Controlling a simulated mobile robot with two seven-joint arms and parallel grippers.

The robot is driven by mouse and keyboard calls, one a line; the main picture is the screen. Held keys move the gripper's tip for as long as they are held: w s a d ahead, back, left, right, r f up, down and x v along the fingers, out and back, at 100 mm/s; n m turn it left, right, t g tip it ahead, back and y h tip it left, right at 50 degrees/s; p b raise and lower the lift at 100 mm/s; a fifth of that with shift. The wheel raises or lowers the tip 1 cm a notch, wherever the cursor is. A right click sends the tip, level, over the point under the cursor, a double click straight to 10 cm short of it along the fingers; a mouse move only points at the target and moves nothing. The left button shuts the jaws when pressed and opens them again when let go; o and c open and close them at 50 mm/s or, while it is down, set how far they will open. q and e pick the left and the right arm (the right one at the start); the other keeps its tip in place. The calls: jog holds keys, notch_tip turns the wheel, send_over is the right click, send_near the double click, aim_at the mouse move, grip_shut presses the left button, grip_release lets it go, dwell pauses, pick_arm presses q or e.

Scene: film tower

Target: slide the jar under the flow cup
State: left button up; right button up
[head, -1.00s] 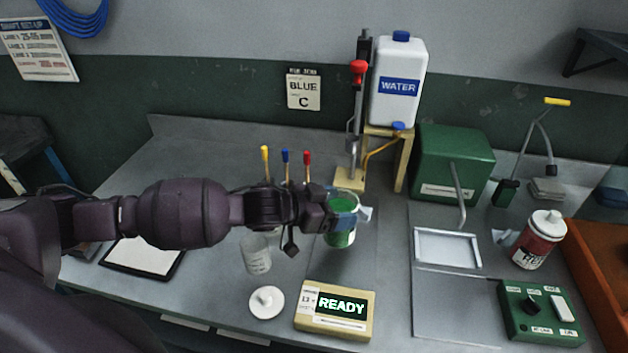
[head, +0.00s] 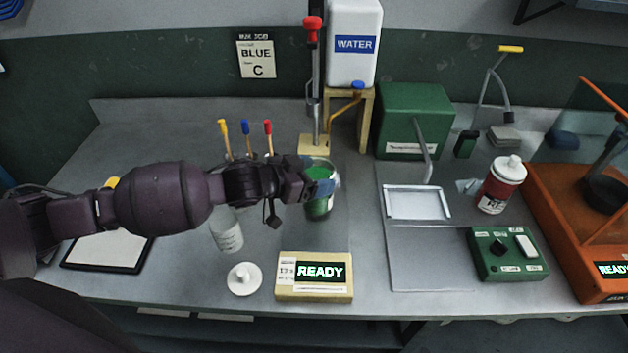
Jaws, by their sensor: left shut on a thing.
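The jar (head: 318,206) is clear with green content and stands on the bench in the middle of the head view. My left gripper (head: 318,188) is shut on it near its upper part, and the fingers cover part of it. The flow cup (head: 313,106) appears to be the grey piece on the upright stand (head: 314,146) with a red knob, behind the jar. The jar is in front of the stand's base, not visibly beneath the cup. My right gripper is not in view.
A yellow box reading READY (head: 314,277) and a white lid (head: 244,279) lie in front. A clear beaker (head: 228,236) stands left of the jar. A water tank (head: 354,42) on a wooden stand and a green box (head: 412,120) are behind.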

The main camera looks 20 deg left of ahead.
aim_at(315, 164)
pick_arm(q)
jog(key=shift+w+a+f+b, duration=0.15)
jog(key=shift+w+f+b, duration=0.1)
jog(key=shift+w+b, duration=0.35)
jog(key=shift+w+a+f+b, duration=0.1)
jog(key=shift+w+b, duration=0.1)
jog(key=shift+w, duration=0.2)
jog(key=shift+w+a+f+b, duration=0.1)
jog(key=shift+w+b, duration=0.1)
jog(key=shift+w, duration=0.15)
jog(key=shift+w+a+r, duration=0.2)
jog(key=shift+w, duration=0.45)
jog(key=shift+w+a, duration=0.1)
jog(key=shift+w, duration=0.3)
jog(key=shift+w+a+f, duration=0.1)
jog(key=shift+w, duration=0.3)
jog(key=shift+w+a, duration=0.1)
jog(key=shift+w, duration=0.15)
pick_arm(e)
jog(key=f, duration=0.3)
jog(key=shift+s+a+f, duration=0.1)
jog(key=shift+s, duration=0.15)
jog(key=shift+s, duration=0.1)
pick_arm(q)
jog(key=shift+f, duration=0.1)
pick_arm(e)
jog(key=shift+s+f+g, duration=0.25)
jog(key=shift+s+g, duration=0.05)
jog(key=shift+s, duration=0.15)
